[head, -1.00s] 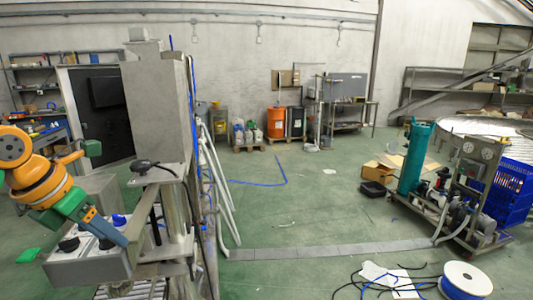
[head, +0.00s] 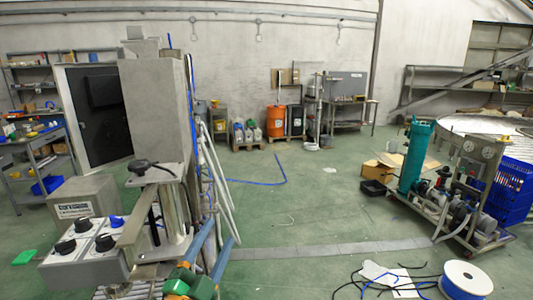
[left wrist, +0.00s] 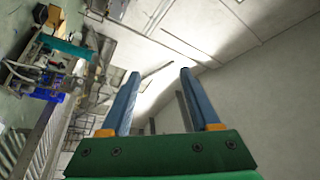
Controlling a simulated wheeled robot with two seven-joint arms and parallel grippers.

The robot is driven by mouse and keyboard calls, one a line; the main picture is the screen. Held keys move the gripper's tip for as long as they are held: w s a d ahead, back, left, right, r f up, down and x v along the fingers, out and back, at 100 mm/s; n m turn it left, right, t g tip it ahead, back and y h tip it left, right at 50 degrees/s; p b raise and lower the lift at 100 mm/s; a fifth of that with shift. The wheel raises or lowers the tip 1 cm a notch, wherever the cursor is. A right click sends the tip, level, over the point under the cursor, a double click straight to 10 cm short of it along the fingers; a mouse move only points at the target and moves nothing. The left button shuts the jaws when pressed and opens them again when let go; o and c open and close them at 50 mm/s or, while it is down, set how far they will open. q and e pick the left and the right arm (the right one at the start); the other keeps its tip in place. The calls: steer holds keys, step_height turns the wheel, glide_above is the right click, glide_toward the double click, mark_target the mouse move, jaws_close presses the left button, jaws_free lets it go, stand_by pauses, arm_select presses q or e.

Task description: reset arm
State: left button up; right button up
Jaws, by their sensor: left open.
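My left gripper (head: 219,232) is at the bottom of the head view, in front of the grey machine with the control box. Its green body is at the lower edge and its two blue fingers point up and away, apart, with nothing between them. In the left wrist view the same gripper (left wrist: 159,74) shows two blue fingers standing wide apart above a green palm, open and empty. Most of my left arm is out of the head view. My right gripper is in neither view.
A grey control box (head: 86,262) with black knobs and a blue one stands just left of the gripper, beside a tall grey machine column (head: 155,110). A white cable spool (head: 467,280) lies at lower right. A wheeled pump cart (head: 462,190) stands right. The middle floor is clear.

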arm_select(q)
steer(key=s+a+f+n+g+y, duration=0.3)
steer(key=s+a+f+n+g, duration=0.15)
steer(key=f, duration=0.55)
steer(key=s+a+f+n+g+y, duration=0.35)
steer(key=s+f+n, duration=0.2)
steer(key=f, duration=0.45)
steer(key=s+d+f+n+g+h, duration=0.1)
steer(key=s+f+g, duration=0.35)
steer(key=s, duration=0.45)
steer(key=s+f+n+g, duration=0.1)
steer(key=s+f+g, duration=0.35)
steer(key=s, duration=0.35)
step_height(320, 180, down, 17)
steer(key=s+g, duration=0.1)
steer(key=s, duration=0.1)
steer(key=s+a+f+g, duration=0.1)
steer(key=s+a+f, duration=0.1)
steer(key=s+f, duration=0.8)
steer(key=shift+s+b, duration=0.3)
steer(key=shift+s, duration=0.75)
steer(key=shift+f, duration=0.1)
